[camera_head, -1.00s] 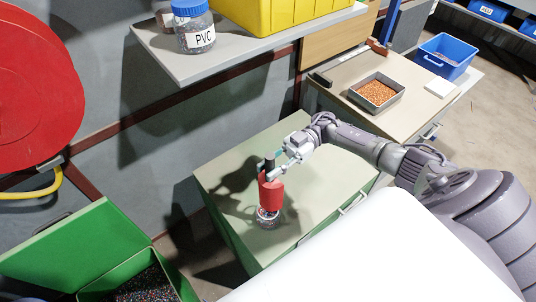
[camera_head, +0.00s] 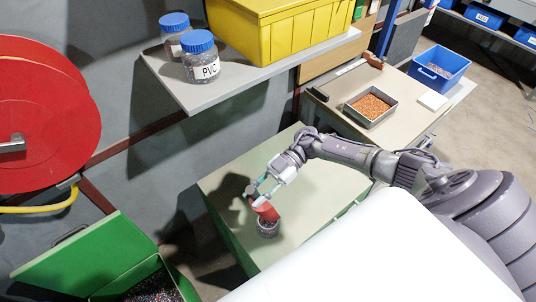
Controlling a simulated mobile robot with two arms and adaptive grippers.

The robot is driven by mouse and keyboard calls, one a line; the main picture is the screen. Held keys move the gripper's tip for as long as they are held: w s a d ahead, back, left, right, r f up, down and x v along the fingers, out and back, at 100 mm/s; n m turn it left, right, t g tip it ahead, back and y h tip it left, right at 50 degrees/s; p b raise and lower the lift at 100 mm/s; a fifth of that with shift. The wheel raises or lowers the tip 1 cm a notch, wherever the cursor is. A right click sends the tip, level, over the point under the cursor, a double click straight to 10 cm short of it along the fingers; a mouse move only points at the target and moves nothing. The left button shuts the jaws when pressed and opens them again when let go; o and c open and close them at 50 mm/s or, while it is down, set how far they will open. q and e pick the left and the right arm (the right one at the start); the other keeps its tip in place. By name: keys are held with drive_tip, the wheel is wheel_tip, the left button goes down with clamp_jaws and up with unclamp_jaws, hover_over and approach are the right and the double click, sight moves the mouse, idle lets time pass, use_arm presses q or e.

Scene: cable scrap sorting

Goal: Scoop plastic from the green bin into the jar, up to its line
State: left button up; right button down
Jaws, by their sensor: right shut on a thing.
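The jar (camera_head: 268,229), small and clear with granules in it, stands on the green-topped cabinet. Its fill line is too small to make out. My right gripper (camera_head: 261,191) is shut on a red scoop (camera_head: 266,211) and holds it tilted, right above the jar's mouth. The scoop partly hides the jar's top, and its inside cannot be seen. The green bin (camera_head: 173,272) is at the lower left, its lid open, with dark mixed granules (camera_head: 155,289) inside. My left gripper is not in view.
The cabinet top (camera_head: 315,180) is otherwise clear. Above it, a shelf (camera_head: 185,97) holds a PVC jar (camera_head: 201,62), another blue-lidded jar (camera_head: 174,35) and a yellow bin (camera_head: 285,30). A bench with a tray of copper-coloured granules (camera_head: 371,105) and a blue bin (camera_head: 438,68) stands behind.

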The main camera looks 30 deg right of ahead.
drive_tip(key=shift+a+r, duration=0.15)
drive_tip(key=shift+a, duration=0.05)
drive_tip(key=shift+a+p, duration=0.15)
drive_tip(key=shift+p, duration=0.3)
drive_tip(key=a+h+p, duration=0.1)
drive_tip(key=p, duration=0.2)
drive_tip(key=a+h+p, duration=0.1)
drive_tip(key=a+p, duration=0.1)
drive_tip(key=p, duration=0.1)
drive_tip(key=a+r+h+p, duration=0.1)
drive_tip(key=a+p, duration=0.1)
drive_tip(key=p, duration=0.2)
drive_tip(key=shift+s+h, duration=0.35)
drive_tip(key=shift+h, duration=0.05)
